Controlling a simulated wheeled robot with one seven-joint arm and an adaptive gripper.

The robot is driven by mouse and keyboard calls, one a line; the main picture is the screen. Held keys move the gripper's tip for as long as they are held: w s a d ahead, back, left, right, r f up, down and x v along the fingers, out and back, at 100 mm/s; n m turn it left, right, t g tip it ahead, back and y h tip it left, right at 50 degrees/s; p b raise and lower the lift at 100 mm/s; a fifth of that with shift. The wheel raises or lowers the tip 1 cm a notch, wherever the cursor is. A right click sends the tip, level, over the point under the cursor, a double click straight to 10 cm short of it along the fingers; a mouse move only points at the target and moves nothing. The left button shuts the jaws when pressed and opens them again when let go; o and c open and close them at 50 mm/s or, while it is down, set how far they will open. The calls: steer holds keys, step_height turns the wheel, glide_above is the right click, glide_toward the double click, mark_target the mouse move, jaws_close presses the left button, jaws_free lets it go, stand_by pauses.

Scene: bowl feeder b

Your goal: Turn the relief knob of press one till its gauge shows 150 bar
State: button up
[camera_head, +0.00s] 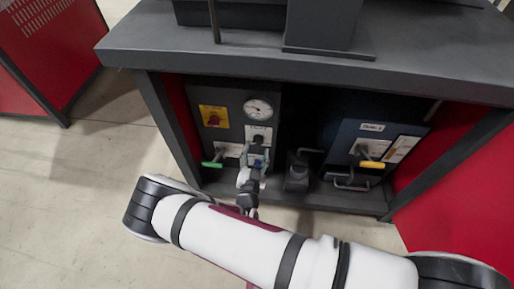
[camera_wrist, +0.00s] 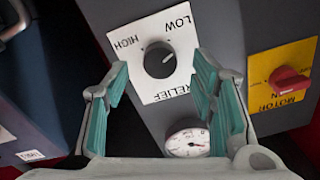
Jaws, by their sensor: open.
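The relief knob (camera_wrist: 160,60) is a round black knob on a white plate (camera_wrist: 180,88) marked HIGH, LOW and RELIEF. A pale mark on it points to the upper right in the wrist view. My gripper (camera_wrist: 162,72) is open, with one teal-padded finger on each side of the knob; I cannot tell any contact. In the head view, my gripper (camera_head: 256,160) is just below the knob (camera_head: 258,140), in front of the dark panel. The round gauge (camera_head: 258,109) is above the knob; it also shows in the wrist view (camera_wrist: 187,142). Its figures are too small to read.
A red motor switch (camera_wrist: 288,78) on a yellow plate is beside the relief plate. A green-handled lever (camera_head: 212,164) sticks out at left. A dark blue unit with a yellow-handled lever (camera_head: 372,164) stands at right. The bench top (camera_head: 300,62) overhangs the panel.

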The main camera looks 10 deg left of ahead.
mark_target(258, 140)
steer(key=shift+w+b, duration=0.3)
steer(key=shift+w, duration=1.1)
steer(key=shift+d, duration=0.1)
steer(key=c, duration=1.1)
steer(key=shift+c, duration=0.2)
